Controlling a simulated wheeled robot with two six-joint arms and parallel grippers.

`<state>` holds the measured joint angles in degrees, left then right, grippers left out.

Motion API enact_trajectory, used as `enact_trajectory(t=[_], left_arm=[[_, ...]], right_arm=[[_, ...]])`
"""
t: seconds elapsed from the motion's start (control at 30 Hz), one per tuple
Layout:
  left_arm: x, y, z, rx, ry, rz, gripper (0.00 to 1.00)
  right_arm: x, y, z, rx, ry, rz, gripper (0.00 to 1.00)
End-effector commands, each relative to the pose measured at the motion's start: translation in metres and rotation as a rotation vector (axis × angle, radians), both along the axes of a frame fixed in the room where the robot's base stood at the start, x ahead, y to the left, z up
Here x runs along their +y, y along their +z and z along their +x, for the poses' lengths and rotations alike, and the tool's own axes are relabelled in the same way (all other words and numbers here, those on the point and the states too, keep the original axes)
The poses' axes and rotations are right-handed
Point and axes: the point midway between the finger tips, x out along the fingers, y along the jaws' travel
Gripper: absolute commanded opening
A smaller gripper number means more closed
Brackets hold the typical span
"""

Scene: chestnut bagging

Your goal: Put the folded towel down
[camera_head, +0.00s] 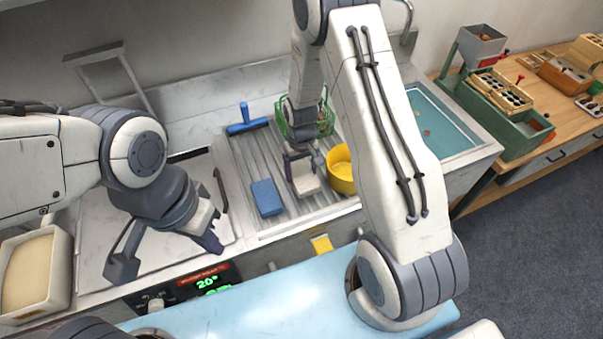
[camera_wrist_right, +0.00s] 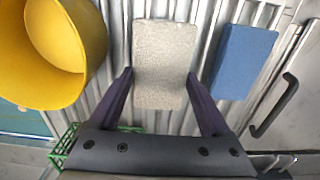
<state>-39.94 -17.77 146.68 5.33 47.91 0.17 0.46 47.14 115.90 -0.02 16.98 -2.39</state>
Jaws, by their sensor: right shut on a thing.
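The folded towel (camera_head: 306,185) is a small pale beige block over the ribbed metal drainboard (camera_head: 284,221). It also shows upright in the middle of the right wrist view (camera_wrist_right: 165,50). My right gripper (camera_head: 304,165) is shut on it, with one dark finger on each side of its near end. The towel is at or just above the ribs; I cannot tell if it touches them. My left gripper (camera_head: 165,258) is open and empty over the flat pale surface at the left, its fingers wide apart.
A blue sponge (camera_head: 266,197) lies left of the towel, a yellow bowl (camera_head: 341,172) close on its right. A green basket (camera_head: 325,125) and a blue-handled tool (camera_head: 247,124) are behind. A sink (camera_head: 440,122) lies right; a bin (camera_head: 62,272) stands far left.

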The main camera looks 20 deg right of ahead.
Motion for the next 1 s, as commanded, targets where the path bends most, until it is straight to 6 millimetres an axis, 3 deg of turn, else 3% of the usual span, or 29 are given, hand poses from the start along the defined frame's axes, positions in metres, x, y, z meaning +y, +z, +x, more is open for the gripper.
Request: enact_trajectory(t=[0.2, 0.6, 0.63, 0.67, 1.0], left_arm=[[0.0, 0.011, 0.0, 0.0, -0.002, 0.0, 0.0], [0.0, 0.006, 0.0, 0.0, -0.001, 0.0, 0.0], [0.0, 0.006, 0.0, 0.0, -0.001, 0.0, 0.0], [0.0, 0.007, 0.0, 0.0, -0.001, 0.0, 0.0], [0.0, 0.012, 0.0, 0.0, -0.002, 0.0, 0.0]], right_arm=[[-0.001, -0.022, -0.001, 0.002, -0.001, 0.0, 0.29], [0.0, -0.029, 0.0, 0.0, 0.0, 0.0, 0.29], [0.0, -0.029, 0.0, 0.0, 0.0, 0.0, 0.85], [0.0, -0.028, 0.0, 0.0, 0.0, 0.0, 0.97], [0.0, -0.021, 0.0, 0.0, 0.0, 0.0, 1.0]])
